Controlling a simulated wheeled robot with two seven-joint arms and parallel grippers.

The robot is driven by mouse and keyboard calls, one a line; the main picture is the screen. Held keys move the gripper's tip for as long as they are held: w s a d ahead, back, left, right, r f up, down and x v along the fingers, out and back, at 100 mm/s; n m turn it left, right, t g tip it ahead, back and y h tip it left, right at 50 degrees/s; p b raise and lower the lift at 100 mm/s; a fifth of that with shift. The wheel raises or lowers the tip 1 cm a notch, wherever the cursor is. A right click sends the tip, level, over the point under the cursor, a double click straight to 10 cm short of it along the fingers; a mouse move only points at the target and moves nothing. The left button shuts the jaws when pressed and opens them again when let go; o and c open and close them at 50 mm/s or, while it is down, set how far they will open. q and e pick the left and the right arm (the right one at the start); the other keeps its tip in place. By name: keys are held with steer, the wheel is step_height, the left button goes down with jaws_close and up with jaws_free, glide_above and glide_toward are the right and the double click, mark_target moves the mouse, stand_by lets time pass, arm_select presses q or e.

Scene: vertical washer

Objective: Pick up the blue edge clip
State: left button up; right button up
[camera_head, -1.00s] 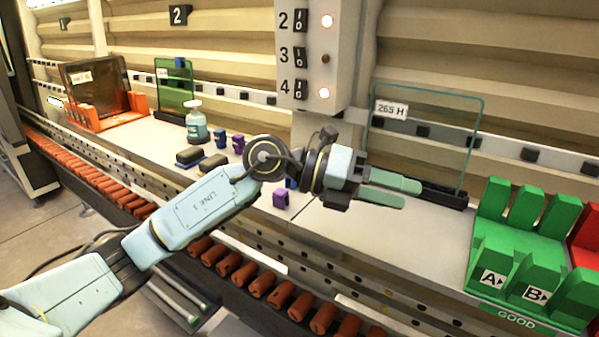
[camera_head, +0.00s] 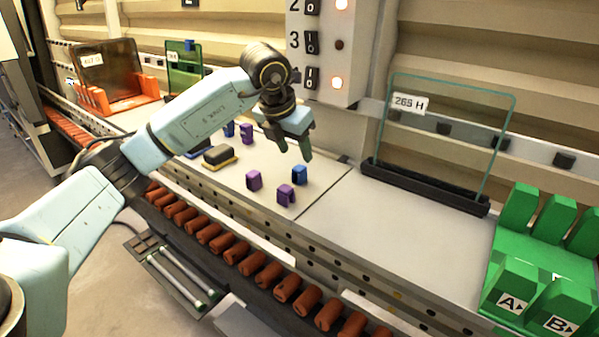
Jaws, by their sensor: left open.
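A small blue edge clip (camera_head: 299,174) stands on the white work surface, just behind a purple clip (camera_head: 285,194). A third blue clip (camera_head: 189,45) sits on the top edge of the green glass pane (camera_head: 184,68). The height of the gap is hard to tell. My right gripper is not in view.
Another purple clip (camera_head: 254,180) stands left of the nearest blue clip. A dark sponge-like block (camera_head: 220,156) lies farther left. A clear pane labelled 265 H (camera_head: 440,135) stands in a black holder (camera_head: 425,187). Green racks (camera_head: 540,260) stand at right. The surface between is bare.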

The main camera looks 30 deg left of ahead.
mark_target(298, 168)
arm_select(q)
steer(key=shift+w+d+f, duration=0.1)
steer(key=shift+w+f, duration=0.15)
steer(key=shift+f, duration=0.45)
steer(key=x, duration=0.2)
steer(key=p+x, duration=0.1)
steer(key=x, duration=0.1)
steer(key=shift+s+a+f, duration=0.2)
steer(key=shift+s+f, duration=0.05)
steer(key=shift+s, duration=0.1)
steer(key=shift+w+f, duration=0.25)
steer(key=shift+f, duration=0.2)
steer(key=c, duration=1)
